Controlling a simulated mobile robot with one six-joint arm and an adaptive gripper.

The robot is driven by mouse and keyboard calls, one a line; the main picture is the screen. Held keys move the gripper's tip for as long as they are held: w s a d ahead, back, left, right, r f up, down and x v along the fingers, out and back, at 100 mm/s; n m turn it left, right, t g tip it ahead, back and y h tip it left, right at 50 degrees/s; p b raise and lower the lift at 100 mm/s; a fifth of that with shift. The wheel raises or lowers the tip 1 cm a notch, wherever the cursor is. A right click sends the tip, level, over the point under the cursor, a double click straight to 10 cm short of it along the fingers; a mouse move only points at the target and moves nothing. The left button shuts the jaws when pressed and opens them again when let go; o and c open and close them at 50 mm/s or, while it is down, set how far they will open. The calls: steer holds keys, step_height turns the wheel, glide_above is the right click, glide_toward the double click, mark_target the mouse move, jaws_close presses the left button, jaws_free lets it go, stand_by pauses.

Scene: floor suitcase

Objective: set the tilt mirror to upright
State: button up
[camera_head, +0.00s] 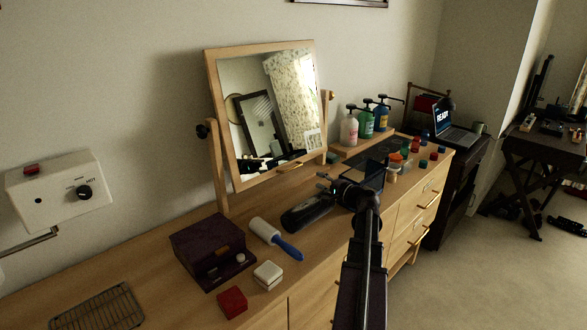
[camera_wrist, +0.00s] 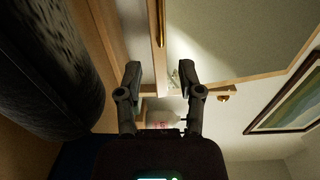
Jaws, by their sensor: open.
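The tilt mirror (camera_head: 210,85) stands on the wooden dresser, its wooden frame held between two posts with side knobs. The frame looks tilted, its lower edge forward of the posts. A brass handle (camera_head: 289,168) sits on its lower rail. My gripper (camera_head: 324,187) is in front of the mirror's lower right corner, below the handle. In the wrist view my gripper (camera_wrist: 160,78) is open and empty between its fingers. The mirror's lower rail (camera_wrist: 154,50) and the brass handle (camera_wrist: 161,22) show beyond the fingertips. I see no contact.
A dark rounded object (camera_head: 307,213) lies close to my gripper. Pump bottles (camera_head: 366,122) and several small jars stand to the right. The dresser's front left is partly clear.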

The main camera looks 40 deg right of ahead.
mark_target(293, 168)
steer(key=shift+d, duration=0.1)
steer(key=w, duration=1.3)
steer(key=shift+w+a+f, duration=0.2)
steer(key=shift+w+a, duration=0.1)
steer(key=shift+w, duration=0.05)
jaws_close()
